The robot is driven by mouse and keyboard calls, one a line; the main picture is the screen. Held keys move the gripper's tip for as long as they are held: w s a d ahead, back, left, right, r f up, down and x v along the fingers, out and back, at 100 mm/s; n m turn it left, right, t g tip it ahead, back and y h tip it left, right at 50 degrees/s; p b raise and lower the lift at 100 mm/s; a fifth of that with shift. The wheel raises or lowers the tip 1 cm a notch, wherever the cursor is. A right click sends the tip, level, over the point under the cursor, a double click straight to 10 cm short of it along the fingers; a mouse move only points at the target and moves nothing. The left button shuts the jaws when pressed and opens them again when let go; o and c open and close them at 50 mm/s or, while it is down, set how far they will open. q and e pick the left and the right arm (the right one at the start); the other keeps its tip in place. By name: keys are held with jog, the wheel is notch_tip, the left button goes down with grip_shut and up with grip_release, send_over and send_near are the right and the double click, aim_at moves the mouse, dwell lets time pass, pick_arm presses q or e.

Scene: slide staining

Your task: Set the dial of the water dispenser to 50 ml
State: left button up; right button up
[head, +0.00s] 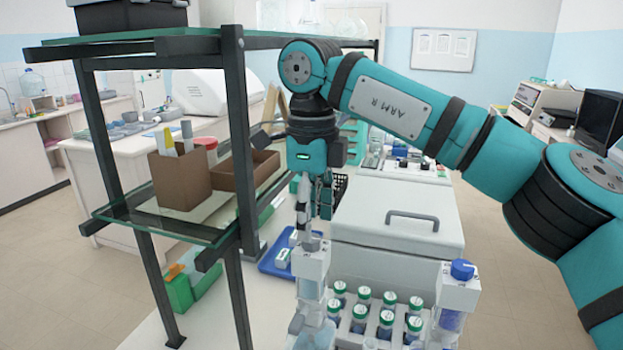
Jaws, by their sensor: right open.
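Two dispensers with pale, clear-looking bodies stand at the near edge of the bench. The left one (312,265) is directly below my right gripper, and its top is partly hidden by the fingers. The right one (458,296) has a blue knob (462,270) on top and stands apart from the gripper. I cannot read a label, a dial or a scale on either, so I cannot tell which is the water dispenser. My right gripper (305,222) points down and is open; I cannot tell whether it touches the left dispenser. My left gripper is out of view.
Several green-capped bottles (387,312) stand in a rack between the dispensers. A white box with a grey handle (398,232) is behind them. A dark-framed glass shelf (240,150) stands close on the left, and a blue tray (277,262) lies beside it.

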notch_tip(320, 180, up, 9)
dwell(0.3)
jog(key=shift+f, duration=0.15)
